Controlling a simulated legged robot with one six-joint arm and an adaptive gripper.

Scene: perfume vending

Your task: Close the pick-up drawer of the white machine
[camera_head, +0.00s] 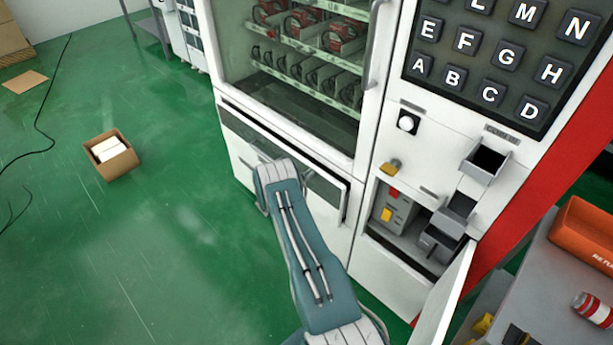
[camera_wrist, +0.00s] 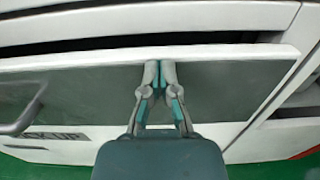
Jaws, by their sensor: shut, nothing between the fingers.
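The white machine (camera_head: 395,255) stands at centre right in the head view. Its pick-up drawer (camera_head: 325,190) is a wide white-framed flap with a dark panel, low on the front. In the wrist view the drawer (camera_wrist: 235,85) fills the middle, and a dark gap runs above its top edge. My gripper (camera_wrist: 159,68) is shut and empty, its fingertips over the panel just below that edge; whether they touch it I cannot tell. In the head view my arm covers part of the drawer and hides the fingers.
A grey handle (camera_wrist: 22,115) sits at the left in the wrist view. In the head view, an open small door (camera_head: 447,300) stands out at lower right, near a grey table (camera_head: 540,300). A cardboard box (camera_head: 110,156) lies on the green floor, otherwise largely clear at left.

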